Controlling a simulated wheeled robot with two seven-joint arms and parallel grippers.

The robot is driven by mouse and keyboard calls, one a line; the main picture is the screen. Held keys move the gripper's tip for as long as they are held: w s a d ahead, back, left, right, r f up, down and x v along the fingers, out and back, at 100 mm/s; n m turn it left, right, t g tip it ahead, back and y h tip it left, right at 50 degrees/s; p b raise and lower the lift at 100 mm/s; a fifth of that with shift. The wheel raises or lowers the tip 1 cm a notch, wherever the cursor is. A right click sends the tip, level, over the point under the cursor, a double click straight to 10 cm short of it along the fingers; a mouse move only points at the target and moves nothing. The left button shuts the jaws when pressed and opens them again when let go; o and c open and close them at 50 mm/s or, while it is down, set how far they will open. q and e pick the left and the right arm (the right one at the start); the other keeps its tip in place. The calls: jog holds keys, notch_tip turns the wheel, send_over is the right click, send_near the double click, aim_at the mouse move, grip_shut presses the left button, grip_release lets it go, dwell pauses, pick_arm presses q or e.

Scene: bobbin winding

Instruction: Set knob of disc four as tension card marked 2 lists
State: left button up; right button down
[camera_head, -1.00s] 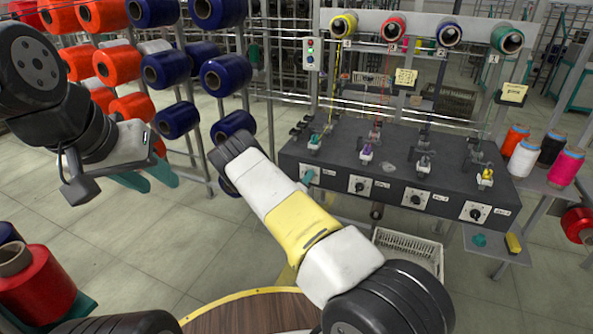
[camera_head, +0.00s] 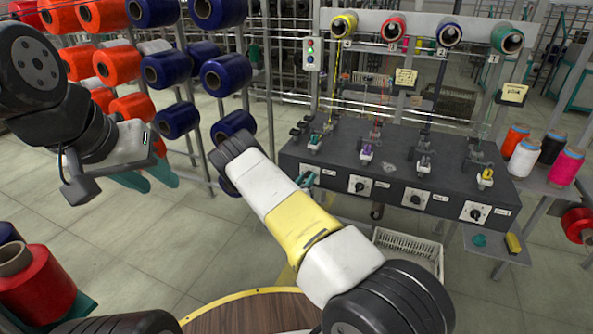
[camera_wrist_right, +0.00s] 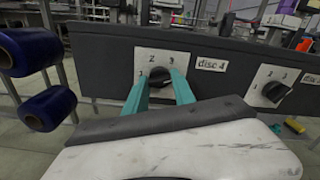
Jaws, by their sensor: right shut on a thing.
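The disc 4 knob (camera_wrist_right: 160,76) is a dark dial on a white plate (camera_wrist_right: 147,60) marked 1, 2 and 3, beside a "disc 4" label (camera_wrist_right: 211,65). My right gripper (camera_wrist_right: 160,86) is shut on this knob, one teal finger at each side; which mark it points to is unclear. In the head view my right gripper (camera_head: 308,179) is at the left end of the machine's front, largely hiding the plate. Two tension cards (camera_head: 405,78) (camera_head: 514,93) stand behind the machine, their writing too small to read. My left gripper (camera_head: 148,179) is open and empty, left of the machine.
Other knobs (camera_head: 360,186) (camera_head: 416,199) (camera_head: 475,213) line the dark panel. Tensioner discs stand on its top, with colored spools (camera_head: 449,35) above. A white basket (camera_head: 408,246) is below, cones (camera_head: 523,158) on a right shelf, and a creel of orange and blue spools at left.

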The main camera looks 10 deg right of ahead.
jog(key=shift+m, duration=1.9)
jog(key=shift+a+f, duration=0.1)
jog(key=c, duration=1)
grip_release()
jog(key=shift+c, duration=0.2)
jog(key=v, duration=0.7)
jog(key=shift+s+a, duration=0.2)
jog(key=shift+s, duration=0.15)
